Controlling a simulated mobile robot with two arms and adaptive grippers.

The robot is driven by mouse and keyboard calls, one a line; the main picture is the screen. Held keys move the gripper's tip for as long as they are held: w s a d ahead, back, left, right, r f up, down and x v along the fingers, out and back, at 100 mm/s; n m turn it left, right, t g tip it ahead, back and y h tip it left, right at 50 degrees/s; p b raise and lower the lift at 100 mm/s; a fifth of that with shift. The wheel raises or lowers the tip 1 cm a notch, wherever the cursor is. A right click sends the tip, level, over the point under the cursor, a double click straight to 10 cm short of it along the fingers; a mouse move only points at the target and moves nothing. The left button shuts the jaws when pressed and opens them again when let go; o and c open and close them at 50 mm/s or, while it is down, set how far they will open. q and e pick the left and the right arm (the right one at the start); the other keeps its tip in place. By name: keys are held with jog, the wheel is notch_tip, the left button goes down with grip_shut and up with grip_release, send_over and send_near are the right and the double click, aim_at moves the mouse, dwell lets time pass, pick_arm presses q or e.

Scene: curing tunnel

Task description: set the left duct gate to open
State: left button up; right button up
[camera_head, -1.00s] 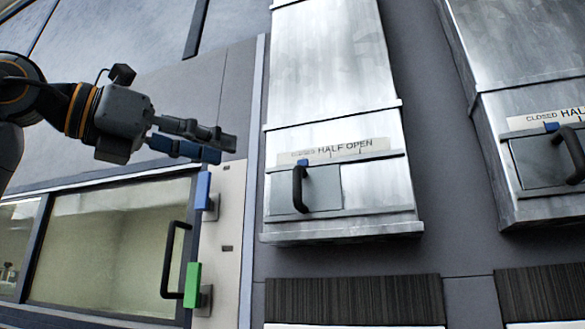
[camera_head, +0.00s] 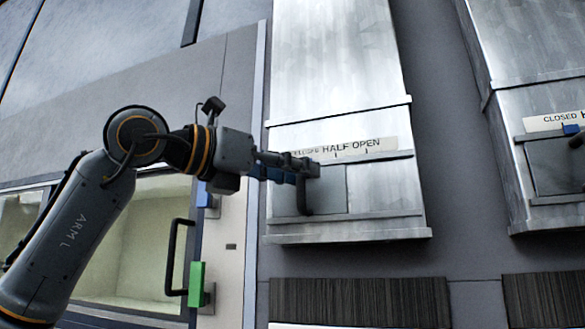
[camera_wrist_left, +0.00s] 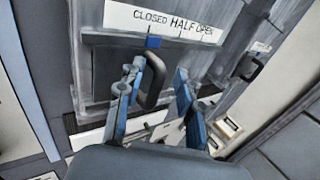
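The left duct gate (camera_head: 331,186) is a grey plate in the front of the left metal duct. Its dark upright handle (camera_head: 304,199) is partly hidden by my gripper in the head view. The label strip (camera_wrist_left: 165,22) above reads CLOSED, HALF, OPEN. A blue pointer (camera_wrist_left: 153,41) on the gate sits below the CLOSED end, left of the other tick marks. My left gripper (camera_head: 312,170) is at the handle. In the left wrist view its fingers (camera_wrist_left: 161,66) are apart, with the handle (camera_wrist_left: 153,84) between them, nearer the left finger. My right gripper is out of view.
A second duct gate (camera_head: 556,165) with a similar label is at the right. Left of the ducts is a windowed door with a dark handle (camera_head: 172,258), a blue block (camera_head: 204,193) and a green block (camera_head: 197,284). Dark slatted panels (camera_head: 360,301) lie below.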

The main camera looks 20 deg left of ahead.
pick_arm(q)
grip_shut()
jog(key=d, duration=0.3)
jog(key=d+b, duration=0.1)
jog(key=d, duration=0.6)
jog(key=shift+s, duration=0.25)
jog(key=shift+a, duration=0.15)
jog(key=shift+c, duration=0.5)
grip_release()
jog(key=shift+o, duration=0.5)
jog(key=shift+d, duration=0.35)
